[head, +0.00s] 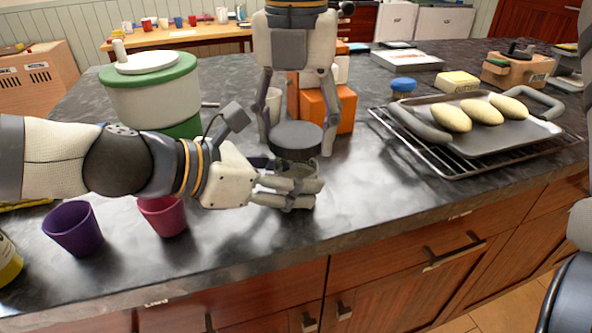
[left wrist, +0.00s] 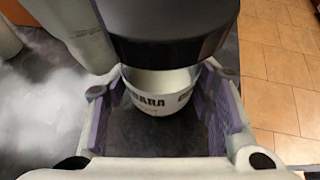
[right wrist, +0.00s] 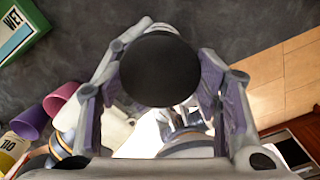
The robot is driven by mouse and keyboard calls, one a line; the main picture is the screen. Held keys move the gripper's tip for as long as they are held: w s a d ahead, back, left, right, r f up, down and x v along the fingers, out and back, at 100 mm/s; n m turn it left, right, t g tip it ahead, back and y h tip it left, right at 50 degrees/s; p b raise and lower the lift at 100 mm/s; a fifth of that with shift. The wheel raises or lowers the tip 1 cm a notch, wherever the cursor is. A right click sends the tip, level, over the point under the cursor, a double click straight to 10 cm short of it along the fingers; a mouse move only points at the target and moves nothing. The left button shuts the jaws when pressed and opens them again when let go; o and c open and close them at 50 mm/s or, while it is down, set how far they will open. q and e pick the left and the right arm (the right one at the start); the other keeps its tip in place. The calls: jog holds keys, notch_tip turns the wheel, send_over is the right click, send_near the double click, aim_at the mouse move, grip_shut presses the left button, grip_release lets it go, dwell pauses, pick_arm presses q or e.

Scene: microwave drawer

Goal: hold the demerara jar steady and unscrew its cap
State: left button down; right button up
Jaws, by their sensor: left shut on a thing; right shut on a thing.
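The demerara jar (head: 298,170) stands upright near the counter's front edge, partly hidden by my left fingers. Its white label with dark letters shows in the left wrist view (left wrist: 152,101). My left gripper (head: 295,190) comes in from the left and is shut around the jar's lower body. The wide dark cap (head: 297,136) is above the jar body. My right gripper (head: 297,145) points down from above, its fingers shut on either side of the cap. The cap's round top shows between those fingers in the right wrist view (right wrist: 158,68). I cannot tell whether cap and jar still touch.
A purple cup (head: 73,228) and a pink cup (head: 163,215) stand below my left arm. A green-and-white canister (head: 150,90) is behind it. An orange box (head: 325,108) is behind the jar. A rack with a bread tray (head: 480,135) is at right. The counter front right is clear.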

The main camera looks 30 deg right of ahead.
jog(key=n, duration=0.7)
jog(key=shift+n, duration=0.3)
jog(key=n, duration=0.5)
jog(key=shift+n, duration=0.4)
jog(key=shift+r, duration=0.15)
jog(key=o, duration=1.2)
jog(key=shift+r, duration=2.5)
